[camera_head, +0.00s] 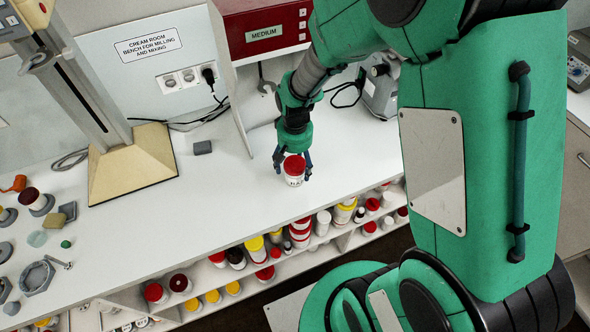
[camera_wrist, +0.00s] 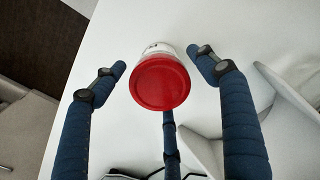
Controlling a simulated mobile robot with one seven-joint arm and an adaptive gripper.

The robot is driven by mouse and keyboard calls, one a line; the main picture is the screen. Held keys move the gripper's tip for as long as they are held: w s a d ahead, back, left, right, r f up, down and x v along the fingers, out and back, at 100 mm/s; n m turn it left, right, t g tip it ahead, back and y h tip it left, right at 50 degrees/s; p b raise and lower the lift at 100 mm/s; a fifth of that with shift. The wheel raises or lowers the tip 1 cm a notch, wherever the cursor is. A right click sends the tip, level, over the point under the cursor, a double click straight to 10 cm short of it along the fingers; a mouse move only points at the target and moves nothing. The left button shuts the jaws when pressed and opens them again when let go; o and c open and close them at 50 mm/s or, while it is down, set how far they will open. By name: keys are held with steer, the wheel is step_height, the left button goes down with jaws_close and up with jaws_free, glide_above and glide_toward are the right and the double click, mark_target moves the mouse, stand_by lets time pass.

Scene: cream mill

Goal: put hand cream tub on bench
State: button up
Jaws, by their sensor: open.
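The hand cream tub (camera_head: 293,171) is white with a red lid and stands upright on the white bench (camera_head: 226,208), near its front edge. My gripper (camera_head: 292,176) is above and around the tub, pointing down, with its fingers spread. In the wrist view the red lid (camera_wrist: 160,82) faces the camera, between the open blue fingers (camera_wrist: 160,72). Gaps show between the two upper fingers and the tub. The third finger is below the lid in that view, and whether it touches is unclear.
A shelf below the bench holds several tubs and bottles (camera_head: 300,232). A stand with a cream base (camera_head: 132,164) and small tools (camera_head: 38,277) are to the left. A thin upright panel (camera_head: 231,80) and a grey device (camera_head: 382,90) are behind. The bench left of the tub is clear.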

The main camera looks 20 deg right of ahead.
step_height(320, 180, up, 7)
steer(key=shift+r+p, duration=0.2)
steer(key=shift+p, duration=0.25)
stand_by(0.5)
steer(key=shift+r, duration=0.3)
steer(key=s+a+r+n+t, duration=0.1)
steer(key=s+r+t, duration=0.1)
steer(key=s+r, duration=0.7)
steer(key=s+a+r+n+t, duration=0.1)
steer(key=s+a+r+t, duration=0.1)
steer(key=s+r, duration=0.7)
step_height(320, 180, up, 8)
steer(key=shift+f+t, duration=0.15)
steer(key=shift+t, duration=0.65)
steer(key=shift+o, duration=0.2)
